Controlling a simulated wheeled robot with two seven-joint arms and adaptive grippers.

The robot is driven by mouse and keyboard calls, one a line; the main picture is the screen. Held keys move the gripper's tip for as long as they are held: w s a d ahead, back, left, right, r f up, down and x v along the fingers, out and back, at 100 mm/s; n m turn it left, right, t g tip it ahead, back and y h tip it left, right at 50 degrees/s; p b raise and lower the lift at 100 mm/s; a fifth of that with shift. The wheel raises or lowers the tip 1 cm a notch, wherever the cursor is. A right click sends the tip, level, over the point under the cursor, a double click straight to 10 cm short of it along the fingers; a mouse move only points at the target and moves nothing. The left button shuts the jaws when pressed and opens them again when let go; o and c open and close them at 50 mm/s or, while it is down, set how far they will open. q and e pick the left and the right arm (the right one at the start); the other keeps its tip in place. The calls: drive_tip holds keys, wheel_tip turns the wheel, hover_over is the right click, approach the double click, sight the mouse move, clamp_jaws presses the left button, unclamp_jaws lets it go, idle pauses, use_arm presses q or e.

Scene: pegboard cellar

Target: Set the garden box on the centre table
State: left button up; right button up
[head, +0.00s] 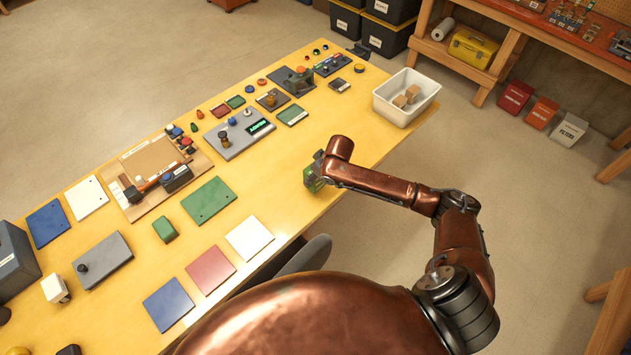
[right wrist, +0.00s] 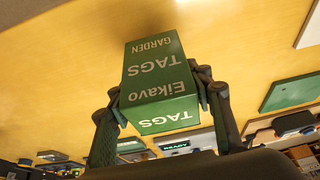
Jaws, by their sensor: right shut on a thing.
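The garden box (right wrist: 158,85) is green with white lettering reading "Eikavo TAGS GARDEN" in the right wrist view. My right gripper (right wrist: 160,100) is shut on it, with one finger on each side. In the head view, the box (head: 313,180) shows partly behind my right gripper (head: 319,170), over the near right part of the long yellow table (head: 340,118). I cannot tell whether the box touches the tabletop. My left gripper is not in view.
A white bin (head: 405,113) with brown blocks stands at the table's right end. Left of the box lie a white square plate (head: 249,237), a green plate (head: 209,201) and a grey panel with knobs (head: 240,132). The yellow surface around the box is bare.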

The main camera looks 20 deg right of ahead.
drive_tip(key=shift+f, duration=1.45)
drive_tip(key=o, duration=1.3)
drive_tip(key=shift+f, duration=0.15)
drive_tip(key=v, duration=1.2)
drive_tip(key=shift+r+p, duration=0.25)
drive_tip(key=shift+p, duration=0.05)
